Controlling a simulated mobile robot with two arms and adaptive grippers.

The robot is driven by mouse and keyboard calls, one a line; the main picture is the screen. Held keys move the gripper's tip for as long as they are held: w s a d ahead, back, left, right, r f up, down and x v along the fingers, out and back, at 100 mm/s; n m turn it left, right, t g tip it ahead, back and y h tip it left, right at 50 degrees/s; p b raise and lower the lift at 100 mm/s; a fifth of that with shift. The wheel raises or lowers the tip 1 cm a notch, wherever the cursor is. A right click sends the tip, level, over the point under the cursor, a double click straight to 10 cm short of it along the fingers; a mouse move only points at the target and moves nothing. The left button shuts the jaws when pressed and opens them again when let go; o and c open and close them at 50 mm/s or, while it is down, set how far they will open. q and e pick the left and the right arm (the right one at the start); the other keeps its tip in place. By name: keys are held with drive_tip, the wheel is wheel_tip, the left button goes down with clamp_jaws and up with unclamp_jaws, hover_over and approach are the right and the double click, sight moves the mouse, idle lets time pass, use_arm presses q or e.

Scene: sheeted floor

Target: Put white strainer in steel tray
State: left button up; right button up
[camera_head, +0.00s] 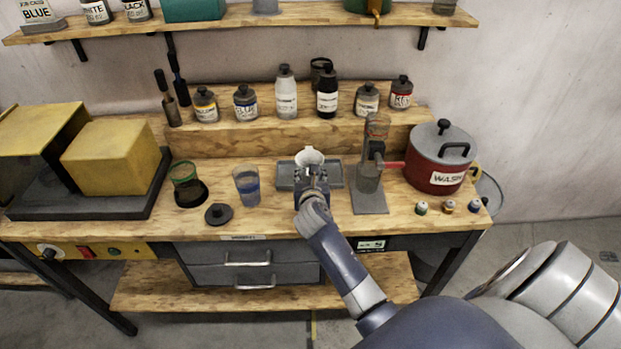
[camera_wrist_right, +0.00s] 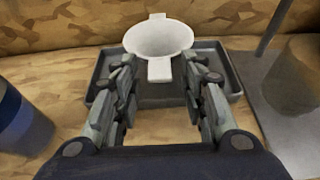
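The white strainer (camera_head: 309,157) is a small bowl with short tabs on its rim; it also shows in the right wrist view (camera_wrist_right: 158,40). It is at the steel tray (camera_head: 285,177), over the tray's far part in the right wrist view (camera_wrist_right: 234,80). I cannot tell whether it touches the tray floor. My right gripper (camera_head: 312,172) is above the tray's near side. Its fingers (camera_wrist_right: 158,68) are apart, with a gap on each side of the strainer's near tab. My left gripper is not in view.
A glass with blue liquid (camera_head: 247,188) stands left of the tray, with a green-rimmed jar (camera_head: 186,182) beyond it. A stand with a grey base (camera_head: 370,200) and a red pot (camera_head: 437,165) are to the right. Bottles line the raised shelf (camera_head: 255,134) behind.

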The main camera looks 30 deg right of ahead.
drive_tip(key=shift+r, duration=0.15)
drive_tip(key=v, duration=1.2)
drive_tip(key=shift+b, duration=0.4)
